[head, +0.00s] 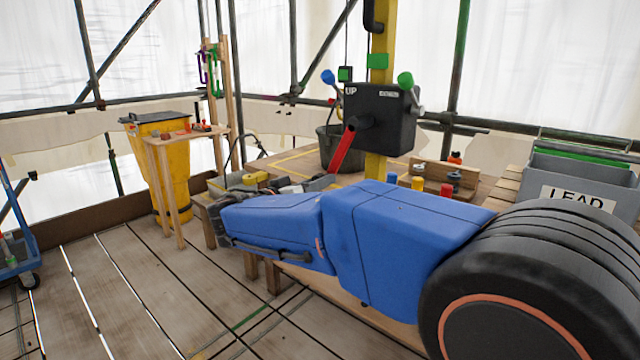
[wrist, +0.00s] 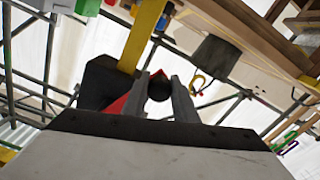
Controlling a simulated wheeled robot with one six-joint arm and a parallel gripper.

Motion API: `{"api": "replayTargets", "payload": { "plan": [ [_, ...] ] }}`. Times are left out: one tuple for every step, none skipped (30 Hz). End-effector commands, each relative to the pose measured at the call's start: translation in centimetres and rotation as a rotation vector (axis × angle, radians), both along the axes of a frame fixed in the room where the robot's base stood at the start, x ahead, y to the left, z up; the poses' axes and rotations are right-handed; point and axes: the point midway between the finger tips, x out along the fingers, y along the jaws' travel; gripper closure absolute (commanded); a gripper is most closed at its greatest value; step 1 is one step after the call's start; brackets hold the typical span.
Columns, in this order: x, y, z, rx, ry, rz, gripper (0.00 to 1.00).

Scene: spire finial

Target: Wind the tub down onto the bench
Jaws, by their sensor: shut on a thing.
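The dark grey tub (head: 328,148) is behind the winch in the head view, below a hook, at the bench (head: 284,163). Its base is partly hidden, so I cannot tell whether it touches the bench. It also shows in the wrist view (wrist: 213,60), with the yellow hook (wrist: 198,84) beside it. The black winch box (head: 384,118), marked UP, is on a yellow post. Its red crank (head: 343,148) slants down to the left. In the wrist view my gripper (wrist: 159,85) is shut on the crank's dark knob (wrist: 158,90).
A grey crate marked LEAD (head: 578,180) stands at the right. A yellow bin (head: 165,170) and a small wooden stand (head: 176,142) are at the left. Small items and a wooden block (head: 445,187) lie on the bench. Scaffold poles ring the deck; the left floor is mostly clear.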

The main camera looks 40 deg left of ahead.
Motion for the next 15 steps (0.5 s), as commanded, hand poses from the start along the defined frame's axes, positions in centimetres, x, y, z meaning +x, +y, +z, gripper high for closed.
{"api": "replayTargets", "payload": {
  "plan": [
    [-0.04, 0.04, 0.03, 0.0, 0.0, 0.001, 1.0],
    [-0.04, 0.04, 0.03, 0.0, -0.001, 0.001, 1.0],
    [-0.04, 0.04, 0.04, 0.0, -0.001, 0.001, 0.7],
    [-0.04, 0.03, 0.04, 0.0, -0.001, 0.001, 0.62],
    [-0.04, 0.03, 0.04, 0.0, -0.001, 0.001, 0.56],
    [-0.03, 0.02, 0.05, 0.0, -0.001, 0.001, 0.56],
    [-0.03, 0.02, 0.05, 0.0, -0.001, 0.001, 0.56],
    [-0.03, 0.02, 0.05, 0.0, -0.001, 0.001, 0.56],
    [-0.02, 0.01, 0.05, 0.0, -0.001, 0.001, 0.56],
    [-0.02, 0.01, 0.05, 0.0, -0.001, 0.0, 0.56],
    [-0.01, 0.0, 0.05, 0.0, -0.001, 0.0, 0.56],
    [-0.01, 0.0, 0.05, -0.001, -0.001, 0.0, 0.56],
    [-0.03, 0.0, 0.04, -0.001, -0.001, 0.0, 0.56],
    [-0.07, 0.01, 0.05, -0.001, -0.001, 0.0, 0.56],
    [-0.19, 0.02, 0.05, -0.001, -0.001, 0.001, 0.56]
  ]
}}
